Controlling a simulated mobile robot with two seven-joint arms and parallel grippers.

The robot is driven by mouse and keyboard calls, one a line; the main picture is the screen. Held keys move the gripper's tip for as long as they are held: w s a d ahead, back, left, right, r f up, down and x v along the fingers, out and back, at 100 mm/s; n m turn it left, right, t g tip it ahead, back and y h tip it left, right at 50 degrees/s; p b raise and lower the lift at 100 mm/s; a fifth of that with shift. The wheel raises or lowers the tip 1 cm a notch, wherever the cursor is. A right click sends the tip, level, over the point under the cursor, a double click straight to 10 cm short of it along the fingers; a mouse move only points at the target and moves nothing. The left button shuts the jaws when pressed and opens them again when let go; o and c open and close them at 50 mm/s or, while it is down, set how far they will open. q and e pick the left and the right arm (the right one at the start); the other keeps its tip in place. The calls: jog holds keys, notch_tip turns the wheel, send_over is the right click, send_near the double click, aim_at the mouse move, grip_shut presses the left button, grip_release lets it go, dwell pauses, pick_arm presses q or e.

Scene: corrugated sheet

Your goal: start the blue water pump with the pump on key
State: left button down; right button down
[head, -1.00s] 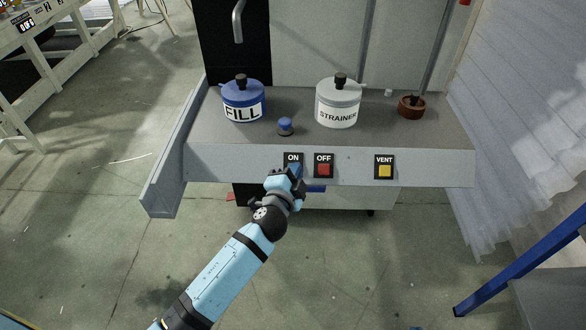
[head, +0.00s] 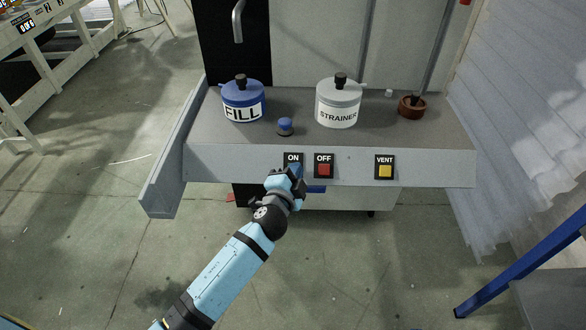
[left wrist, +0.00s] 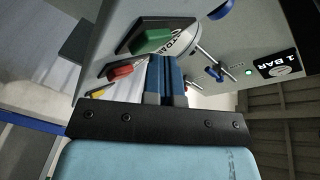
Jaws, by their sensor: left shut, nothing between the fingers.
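The ON key's black plate (head: 293,158) is on the front face of the grey bench, left of the red OFF key (head: 324,170). In the head view my blue fingers cover the key itself. In the left wrist view the ON key is green (left wrist: 152,41) on its dark plate. My left gripper (head: 296,171) is shut and empty, with its fingertips right at the ON key. In the left wrist view the shut fingertips (left wrist: 165,62) are just below the green key; I cannot tell whether they touch it. I cannot tell which thing is the blue water pump.
A yellow VENT key (head: 385,171) is farther right. On the bench are a blue FILL pot (head: 243,100), a white STRAINER pot (head: 338,102), a blue knob (head: 285,125) and a brown bowl (head: 411,108). A green lamp (left wrist: 248,71) glows beside a 1 BAR label (left wrist: 280,65).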

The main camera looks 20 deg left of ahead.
pick_arm(q)
jog(key=shift+s+d+r+p, duration=0.1)
jog(key=shift+s+r+p, duration=0.4)
jog(key=shift+s+r, duration=0.1)
dwell(0.3)
jog(key=s+r+p, duration=0.1)
jog(key=s+d+r+p, duration=0.1)
jog(key=s+r+p, duration=0.1)
jog(key=shift+s+r, duration=0.15)
jog(key=shift+r, duration=0.05)
dwell(0.9)
